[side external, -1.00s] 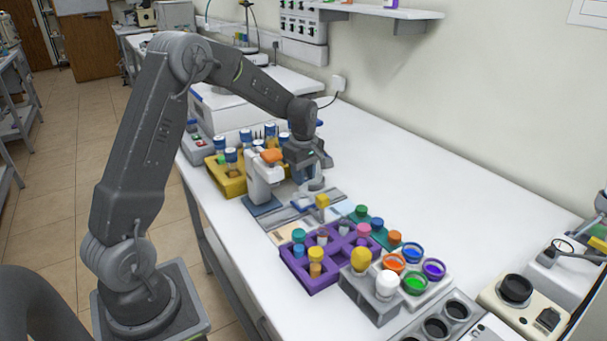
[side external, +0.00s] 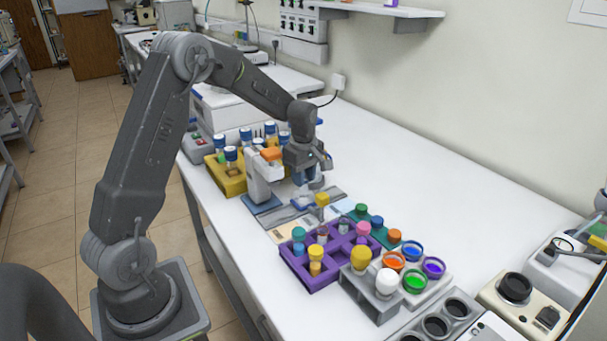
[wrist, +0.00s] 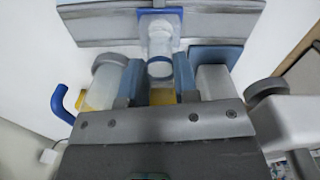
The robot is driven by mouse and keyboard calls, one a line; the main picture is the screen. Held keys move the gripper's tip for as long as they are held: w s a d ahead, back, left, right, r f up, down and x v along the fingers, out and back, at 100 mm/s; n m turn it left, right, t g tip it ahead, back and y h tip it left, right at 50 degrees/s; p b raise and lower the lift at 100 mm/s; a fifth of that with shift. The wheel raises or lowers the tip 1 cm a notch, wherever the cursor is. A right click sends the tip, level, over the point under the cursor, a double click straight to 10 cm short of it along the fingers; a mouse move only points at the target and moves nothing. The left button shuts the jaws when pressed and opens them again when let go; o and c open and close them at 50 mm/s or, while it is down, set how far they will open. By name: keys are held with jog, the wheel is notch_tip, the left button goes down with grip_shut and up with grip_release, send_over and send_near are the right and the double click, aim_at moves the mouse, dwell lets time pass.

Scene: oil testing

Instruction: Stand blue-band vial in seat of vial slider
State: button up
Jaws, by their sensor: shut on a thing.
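My gripper (wrist: 160,82) is shut on the blue-band vial (wrist: 160,43), a clear vial with a blue ring, held between its two blue-grey fingers. In the wrist view, the vial's far end lies over the blue seat of the vial slider (wrist: 103,27), a grey rail across the top. I cannot tell whether the vial touches the seat. In the side external view, my gripper (side external: 307,179) points down above the slider (side external: 331,194), beside the white stand with the orange top. The vial is too hidden to make out there.
The white stand with the orange top (side external: 262,180) is close on the left. A yellow rack (side external: 228,181) with several blue-capped vials stands behind it. A purple rack (side external: 310,281) and colored cups (side external: 414,283) are nearer the camera.

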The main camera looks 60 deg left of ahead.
jog(key=shift+f, duration=1.1)
dwell(0.6)
jog(key=o, duration=1)
notch_tip(320, 180, up, 14)
jog(key=s+d+r+m+t, duration=0.2)
jog(key=s+d+r+m, duration=0.3)
jog(key=d, duration=0.3)
jog(key=s+d+m+t, duration=0.1)
jog(key=s+d+m, duration=0.2)
jog(key=s+m, duration=0.2)
jog(key=s+d+m+t, duration=0.1)
jog(key=s+d+m, duration=0.3)
jog(key=s, duration=0.3)
jog(key=s+d+m+t, duration=0.1)
jog(key=s+d+m, duration=0.3)
jog(key=s+m, duration=0.1)
jog(key=shift+s+d+f+m+t, duration=0.1)
jog(key=shift+s+f+m+t, duration=0.1)
jog(key=shift+s, duration=0.25)
jog(key=shift+s+d+f+m+t, duration=0.1)
jog(key=shift+s+m, duration=0.1)
jog(key=shift+s, duration=0.2)
